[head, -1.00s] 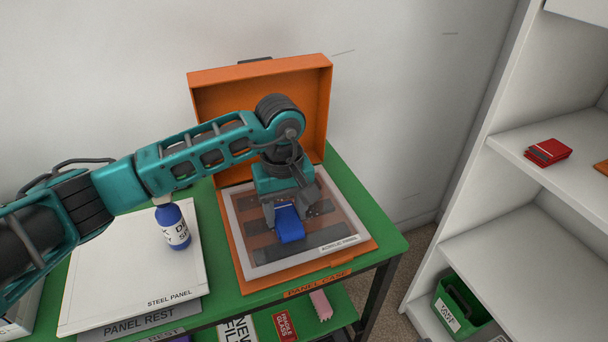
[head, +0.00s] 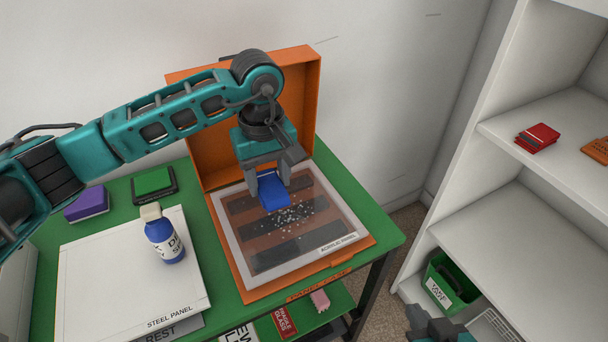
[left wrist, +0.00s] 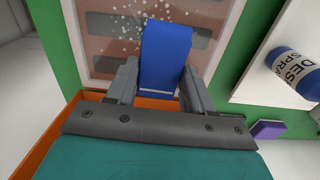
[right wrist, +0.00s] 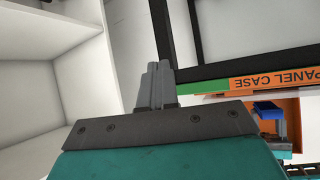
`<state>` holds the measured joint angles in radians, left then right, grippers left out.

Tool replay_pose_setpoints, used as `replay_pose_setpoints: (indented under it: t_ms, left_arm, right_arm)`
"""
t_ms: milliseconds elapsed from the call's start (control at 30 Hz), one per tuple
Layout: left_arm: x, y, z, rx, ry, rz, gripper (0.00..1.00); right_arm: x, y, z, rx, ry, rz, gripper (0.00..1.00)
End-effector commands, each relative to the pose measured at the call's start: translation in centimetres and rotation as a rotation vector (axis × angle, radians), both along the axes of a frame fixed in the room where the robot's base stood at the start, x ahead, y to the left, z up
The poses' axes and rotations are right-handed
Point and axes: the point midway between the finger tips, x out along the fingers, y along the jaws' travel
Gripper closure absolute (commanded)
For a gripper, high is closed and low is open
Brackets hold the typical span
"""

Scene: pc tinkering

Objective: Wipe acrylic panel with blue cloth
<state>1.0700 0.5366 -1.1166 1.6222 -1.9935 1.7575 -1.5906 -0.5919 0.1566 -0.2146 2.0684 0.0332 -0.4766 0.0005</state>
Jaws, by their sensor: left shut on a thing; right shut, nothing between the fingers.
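The acrylic panel (head: 322,225) is a clear sheet with a pale border, lying in the open orange panel case (head: 313,90). Pale specks are scattered over its middle. My left gripper (head: 269,181) is shut on the blue cloth (head: 273,193), a folded blue block, over the panel's rear part. In the left wrist view the cloth (left wrist: 165,55) sits between the fingers, beside the specks. Whether it touches the panel I cannot tell. My right gripper (right wrist: 155,82) is shut and empty in the right wrist view, low and in front of the table.
White shelves (head: 530,235) stand at right, with a green bin (head: 450,285) low down.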

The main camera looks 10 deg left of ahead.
Motion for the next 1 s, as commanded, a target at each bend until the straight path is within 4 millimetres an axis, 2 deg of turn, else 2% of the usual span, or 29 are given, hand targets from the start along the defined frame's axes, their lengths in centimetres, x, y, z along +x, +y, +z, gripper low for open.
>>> replay_pose_setpoints:
  t_ms: [33, 200, 333, 533, 1000]
  left_arm:
    - [0.0, 0.0, 0.8, 0.000, -0.001, 0.000, 0.92]
    - [-0.1, -0.1, 2.3, 0.001, -0.002, 0.005, 0.92]
    - [-0.2, -0.2, 3.0, 0.001, -0.001, 0.009, 0.92]
    - [-0.2, -0.3, 3.1, 0.000, 0.000, 0.010, 0.92]
    - [-0.2, -0.2, 3.1, -0.001, 0.001, 0.014, 0.92]
  right_arm:
    - [0.0, 0.0, 0.6, 0.002, 0.000, -0.001, 1.00]
    - [0.1, 0.1, 1.5, 0.004, -0.007, -0.005, 1.00]
    - [0.0, -0.1, 1.5, 0.003, -0.008, -0.010, 1.00]
    - [-0.4, -0.3, 0.6, -0.001, 0.010, -0.015, 1.00]
    - [-0.4, -0.4, 0.9, -0.004, 0.008, -0.015, 1.00]
